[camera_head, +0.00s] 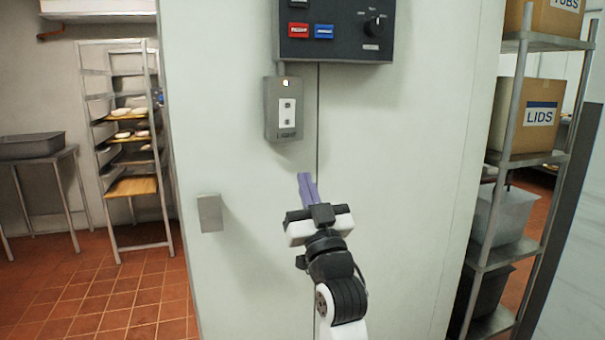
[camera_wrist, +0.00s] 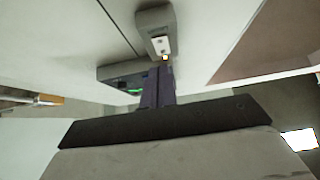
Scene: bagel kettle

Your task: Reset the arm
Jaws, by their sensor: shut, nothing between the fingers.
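My gripper (camera_head: 306,180) is shut and empty, with its purple fingers together and pointing up toward the pale wall panel. It stands in front of the panel, below the grey switch box (camera_head: 284,108) labelled LIGHT. In the wrist view, my gripper's fingers (camera_wrist: 160,78) point toward the switch box (camera_wrist: 155,28); the tips appear near its lower end, and I cannot tell whether they touch it. My arm reaches up from the bottom of the head view. No object is held.
A dark control panel (camera_head: 335,28) with red and blue buttons and a knob is above the switch box. A small grey plate (camera_head: 209,212) is on the panel at left.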

